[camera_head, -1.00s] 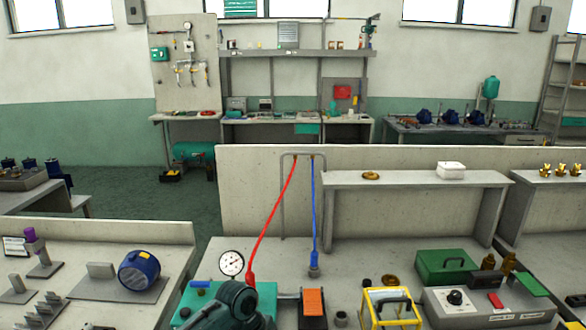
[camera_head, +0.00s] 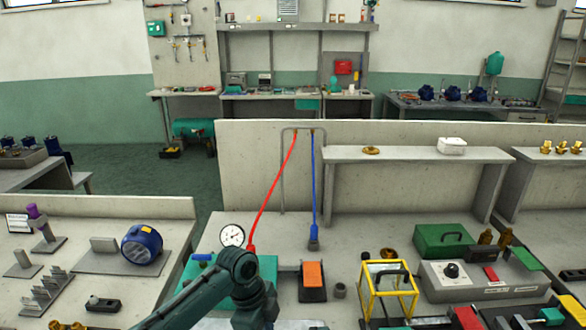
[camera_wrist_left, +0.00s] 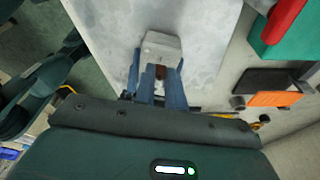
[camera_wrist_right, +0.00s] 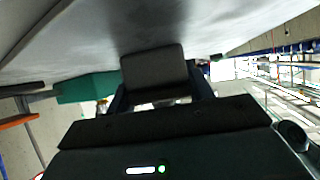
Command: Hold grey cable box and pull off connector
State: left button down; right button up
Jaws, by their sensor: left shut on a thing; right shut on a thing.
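In the left wrist view my left gripper (camera_wrist_left: 163,88) is shut, its blue fingers close together around a small brown part. Just beyond the fingertips is a pale grey block (camera_wrist_left: 162,47), over a mottled pale surface. In the right wrist view my right gripper (camera_wrist_right: 160,98) is shut on a dark grey box (camera_wrist_right: 153,70), which is in shade and fills the space between the fingers. I cannot tell whether the two wrist views show the same box, nor where the connector joins it. In the head view both grippers are out of frame.
In the head view an orange-topped pedal (camera_head: 313,275), a yellow frame (camera_head: 388,290) and a grey control box (camera_head: 470,282) stand on the bench. A pressure gauge (camera_head: 232,236), a red hose (camera_head: 272,195) and a blue hose (camera_head: 314,190) are behind my left arm.

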pick_arm(q)
jog(key=shift+d+v, duration=0.2)
jog(key=shift+v, duration=0.65)
jog(key=shift+d+v, duration=0.2)
jog(key=shift+v, duration=0.7)
pick_arm(e)
jog(key=shift+f, duration=0.1)
pick_arm(q)
jog(key=shift+s+r, duration=0.1)
pick_arm(e)
jog(key=o, duration=0.8)
jog(key=shift+o, duration=0.2)
